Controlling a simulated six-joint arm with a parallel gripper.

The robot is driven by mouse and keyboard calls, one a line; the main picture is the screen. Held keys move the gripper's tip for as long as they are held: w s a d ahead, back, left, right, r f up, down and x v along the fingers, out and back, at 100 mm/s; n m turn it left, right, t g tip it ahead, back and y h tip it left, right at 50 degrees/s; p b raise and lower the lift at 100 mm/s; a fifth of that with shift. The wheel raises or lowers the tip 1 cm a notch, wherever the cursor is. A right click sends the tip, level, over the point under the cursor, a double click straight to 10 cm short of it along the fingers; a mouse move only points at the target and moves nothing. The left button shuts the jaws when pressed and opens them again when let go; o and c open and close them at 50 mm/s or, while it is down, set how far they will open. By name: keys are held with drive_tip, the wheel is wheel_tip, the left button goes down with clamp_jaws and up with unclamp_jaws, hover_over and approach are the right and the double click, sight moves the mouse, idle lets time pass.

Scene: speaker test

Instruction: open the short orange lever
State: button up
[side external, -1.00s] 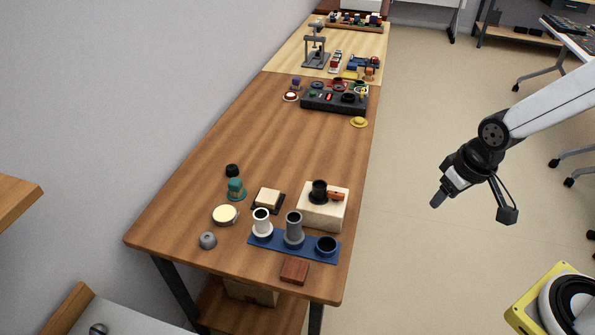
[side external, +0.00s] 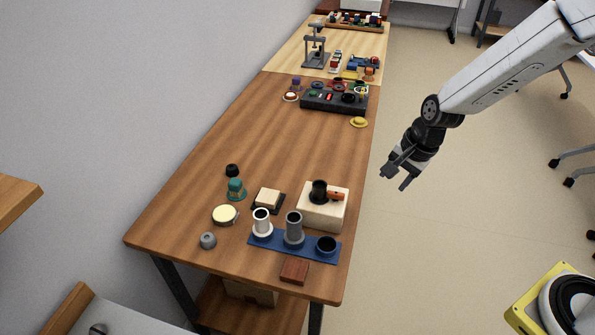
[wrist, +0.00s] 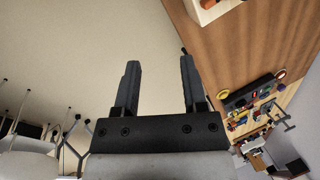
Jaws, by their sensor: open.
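The short orange lever (side external: 336,196) sticks out to the right from a black cylinder (side external: 319,190) on top of a cream block (side external: 321,213), near the table's right edge. My gripper (side external: 394,180) is open and empty, off the table's right edge, above and to the right of the lever and apart from it. In the wrist view my two fingers (wrist: 158,80) stand apart with only floor between them. Part of a pale block (wrist: 208,10) shows at the top of the wrist view; the lever cannot be made out clearly there.
A blue tray (side external: 281,248) with cups stands in front of the cream block. A red-brown block (side external: 295,271) lies nearer the front edge. A dark panel (side external: 334,102) with coloured parts stands farther back. The table's middle is mostly clear.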

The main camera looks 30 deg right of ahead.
sight(336, 192)
drive_tip(key=w+a+f+m+y, duration=0.1)
drive_tip(key=w+a+f+m, duration=0.2)
drive_tip(key=w+m, duration=0.6)
drive_tip(key=shift+w+a+f+m+y, duration=0.15)
drive_tip(key=shift+w+f+m+y, duration=0.2)
drive_tip(key=shift+f+m, duration=1.35)
drive_tip(key=shift+r+m, duration=0.5)
drive_tip(key=shift+m, duration=0.1)
drive_tip(key=shift+x, duration=3.8)
drive_tip(key=shift+w, duration=0.15)
clamp_jaws()
